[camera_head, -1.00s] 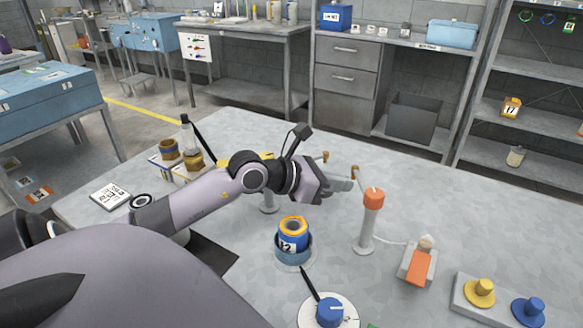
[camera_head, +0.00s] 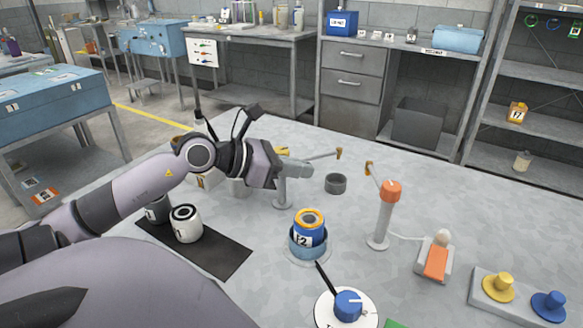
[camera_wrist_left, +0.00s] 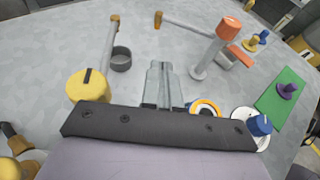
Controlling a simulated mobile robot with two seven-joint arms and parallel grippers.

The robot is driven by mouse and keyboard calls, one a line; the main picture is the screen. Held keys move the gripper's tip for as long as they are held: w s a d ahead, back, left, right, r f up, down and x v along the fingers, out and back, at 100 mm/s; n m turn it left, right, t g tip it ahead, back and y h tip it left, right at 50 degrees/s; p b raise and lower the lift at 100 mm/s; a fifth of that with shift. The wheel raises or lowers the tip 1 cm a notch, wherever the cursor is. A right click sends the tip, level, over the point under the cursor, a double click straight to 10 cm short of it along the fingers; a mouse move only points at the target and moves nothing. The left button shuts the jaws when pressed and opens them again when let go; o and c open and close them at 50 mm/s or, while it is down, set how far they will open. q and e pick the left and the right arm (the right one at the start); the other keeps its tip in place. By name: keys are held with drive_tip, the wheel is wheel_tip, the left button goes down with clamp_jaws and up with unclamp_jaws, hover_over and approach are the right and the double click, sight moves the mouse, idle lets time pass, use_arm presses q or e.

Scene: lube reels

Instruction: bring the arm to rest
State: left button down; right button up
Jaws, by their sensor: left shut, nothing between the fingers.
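My left arm comes in from the left in the head view. Its gripper (camera_head: 300,170) is shut and empty, held above the table (camera_head: 440,190). In the left wrist view the shut fingers (camera_wrist_left: 160,75) point out over the bare tabletop. A blue can with an orange rim and the label 12 (camera_head: 310,230) stands in a blue round holder (camera_head: 308,252), nearer the camera than the gripper. A post with an orange top (camera_head: 386,215) stands to the right of the gripper. My right gripper is not in view.
A grey ring cup (camera_head: 336,184) stands just beyond the gripper. A white can (camera_head: 186,224) stands on a black mat (camera_head: 215,258) below the arm. A blue dial (camera_head: 348,305), an orange rocker (camera_head: 436,260) and yellow and blue knobs (camera_head: 498,288) lie to the right.

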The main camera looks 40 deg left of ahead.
use_arm(q)
drive_tip(key=shift+s+a+r, duration=0.25)
drive_tip(key=shift+s+a, duration=0.15)
drive_tip(key=shift+s, duration=0.1)
